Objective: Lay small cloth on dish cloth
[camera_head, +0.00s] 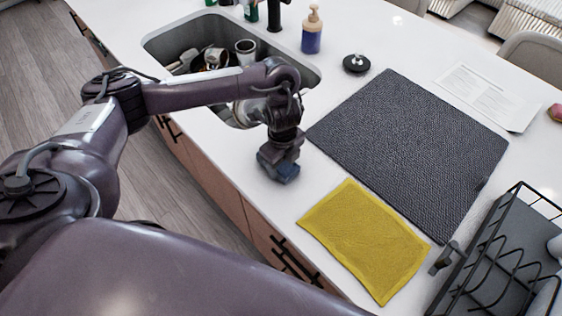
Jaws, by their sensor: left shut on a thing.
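A yellow cloth (367,240) lies flat on the white counter, at its front edge. A larger dark grey textured cloth or mat (411,150) lies flat behind it. I cannot tell which of them the task calls the dish cloth. My left gripper (284,171) is above the counter's front edge, left of the yellow cloth and apart from it. It is shut on a small dark blue thing (287,173), mostly hidden by the fingers; I cannot tell whether this is the small cloth. My right gripper is not in view.
A sink (312,76) with dishes lies behind my left arm. A soap bottle (312,30), a black stopper (356,63) and a paper sheet (486,96) are at the back. A black wire dish rack (487,262) stands at the right.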

